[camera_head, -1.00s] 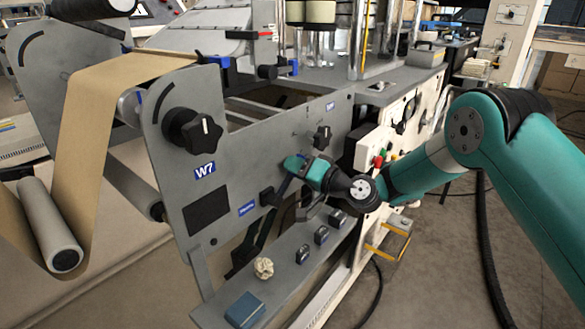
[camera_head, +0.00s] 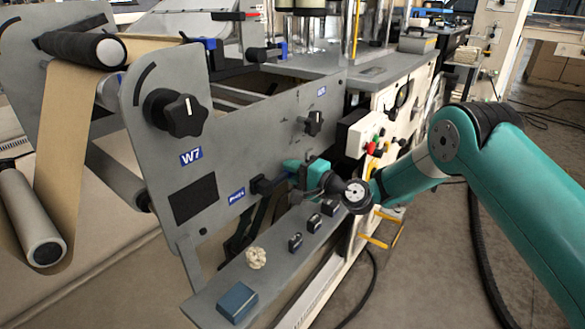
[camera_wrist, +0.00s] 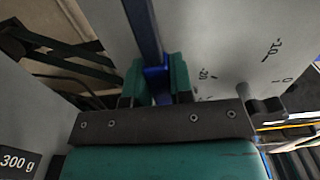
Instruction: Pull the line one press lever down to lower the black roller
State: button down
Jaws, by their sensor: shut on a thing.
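The press lever (camera_head: 268,185) is a dark arm on the grey side panel (camera_head: 225,130), beside a small blue label (camera_head: 237,195), and lies close to level in the head view. My gripper (camera_head: 291,170) is at its outer end. In the wrist view my gripper's teal fingers (camera_wrist: 155,82) are shut on the lever's blue bar (camera_wrist: 146,32), one on each side. The black roller (camera_head: 78,47), with a pale end, lies across the top left beside the brown paper web (camera_head: 68,125). I cannot tell whether it touches the paper.
Below the lever, a grey ledge (camera_head: 215,290) carries a blue box (camera_head: 237,302), a pale crumpled lump (camera_head: 255,257) and several small dark weights (camera_head: 295,242). A black knob (camera_head: 175,112) sticks out from the panel. A cream control cabinet (camera_head: 385,125) stands to the right.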

jog(key=shift+d+f, duration=0.1)
jog(key=shift+f, duration=0.05)
dwell(0.3)
jog(key=c, duration=1)
grip_release()
jog(key=b+v, duration=1)
jog(key=v, duration=0.7)
jog(key=shift+s+d, duration=0.1)
jog(key=shift+s, duration=0.05)
